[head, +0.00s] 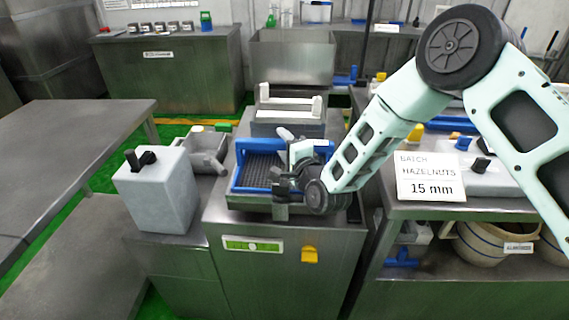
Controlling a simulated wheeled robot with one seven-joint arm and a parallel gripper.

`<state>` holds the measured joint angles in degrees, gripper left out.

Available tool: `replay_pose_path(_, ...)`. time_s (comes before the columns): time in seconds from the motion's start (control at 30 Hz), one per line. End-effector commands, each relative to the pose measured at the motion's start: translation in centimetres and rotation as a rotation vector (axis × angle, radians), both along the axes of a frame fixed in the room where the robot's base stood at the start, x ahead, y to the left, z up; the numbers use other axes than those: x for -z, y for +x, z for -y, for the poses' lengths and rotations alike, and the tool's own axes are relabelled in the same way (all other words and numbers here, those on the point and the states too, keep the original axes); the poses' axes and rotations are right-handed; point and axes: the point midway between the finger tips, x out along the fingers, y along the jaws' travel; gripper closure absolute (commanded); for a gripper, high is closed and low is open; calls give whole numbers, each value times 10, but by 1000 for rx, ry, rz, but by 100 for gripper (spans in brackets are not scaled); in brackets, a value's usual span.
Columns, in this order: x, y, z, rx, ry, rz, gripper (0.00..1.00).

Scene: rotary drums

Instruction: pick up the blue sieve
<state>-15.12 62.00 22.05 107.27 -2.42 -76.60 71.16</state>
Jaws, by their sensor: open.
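The blue sieve (257,170) sits on top of a steel cabinet in the middle of the head view. It has a blue frame and a dark mesh. My gripper (283,192) is at the sieve's right front side, in front of part of it. The fingers are small and dark here, and I cannot tell whether they touch the sieve. My gripper is open, and the sieve rests on the machine. My wrist hides the sieve's right front part.
A grey container with a black handle (157,190) stands to the left. A sign reading hazelnuts 15 mm (430,177) stands on the right bench. A yellow tab (309,254) is on the cabinet front. A bare steel table (60,140) is at far left.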

Motion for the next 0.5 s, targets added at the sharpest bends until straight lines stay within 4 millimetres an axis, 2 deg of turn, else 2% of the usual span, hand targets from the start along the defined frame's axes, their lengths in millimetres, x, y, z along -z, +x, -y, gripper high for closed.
replay_pose_path(0.17, 0, 0, 0, 0, 0, 0, 51)
replay_pose_path(0.33, 0, 0, 0, 1, 0, 0, 98)
replay_pose_path(0.5, 0, 0, 0, 1, 0, 0, 100)
